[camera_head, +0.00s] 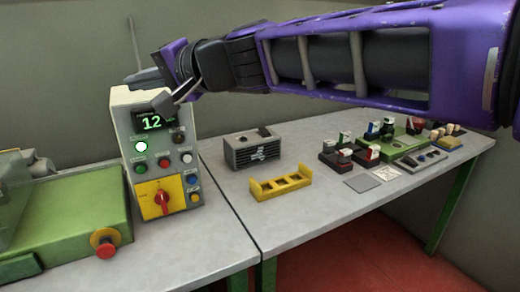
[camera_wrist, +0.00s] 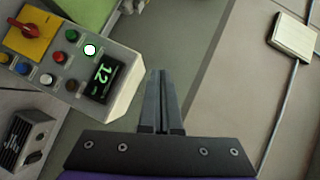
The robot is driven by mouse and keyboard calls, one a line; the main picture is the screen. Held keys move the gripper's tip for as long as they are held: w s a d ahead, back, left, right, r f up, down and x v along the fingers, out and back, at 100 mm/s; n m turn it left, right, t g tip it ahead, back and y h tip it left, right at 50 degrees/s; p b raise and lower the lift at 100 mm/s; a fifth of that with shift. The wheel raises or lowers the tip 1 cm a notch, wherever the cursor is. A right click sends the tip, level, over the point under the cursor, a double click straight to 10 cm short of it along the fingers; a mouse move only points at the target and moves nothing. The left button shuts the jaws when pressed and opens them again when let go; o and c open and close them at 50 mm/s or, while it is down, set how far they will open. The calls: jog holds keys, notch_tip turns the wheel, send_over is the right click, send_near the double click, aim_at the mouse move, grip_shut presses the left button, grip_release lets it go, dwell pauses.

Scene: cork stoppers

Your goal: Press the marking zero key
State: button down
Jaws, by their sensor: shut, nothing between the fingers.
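The grey control box (camera_head: 157,150) stands on the left of the bench, its lit display (camera_head: 152,123) reading 12. Below the display are a glowing white-green lamp (camera_head: 141,146), a dark brown key (camera_head: 179,137), and green, red, white and blue keys. A red rotary knob (camera_head: 161,198) sits on a yellow plate. I cannot read which key is the marking zero. My gripper (camera_head: 140,78) is shut and empty near the top of the box, apart from the keys. In the wrist view its fingers (camera_wrist: 160,78) lie to the right of the box (camera_wrist: 125,100).
A grey box with a slotted front (camera_head: 252,148) and a yellow holder (camera_head: 280,183) stand to the right. Several small blocks and trays (camera_head: 350,150) lie farther right. A green machine (camera_head: 70,215) with a red mushroom button (camera_head: 105,248) is at the left.

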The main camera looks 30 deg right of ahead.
aim_at(187, 159)
jog(key=w+d+f+m+g+h, duration=0.1)
jog(key=w+d+f, duration=0.2)
jog(key=f, duration=0.4)
jog(key=w+d+f+m+g+h, duration=0.1)
jog(key=w+d+f+h, duration=0.1)
jog(key=f, duration=0.6)
jog(key=w+d+f+m+g+h, duration=0.1)
jog(key=w+d+f+h, duration=0.1)
jog(key=f, duration=0.6)
jog(key=shift+w+d+g, duration=0.3)
jog(key=shift+w+d, duration=0.6)
jog(key=shift+d, duration=0.15)
jog(key=shift+r, duration=0.1)
jog(key=shift+w, duration=0.4)
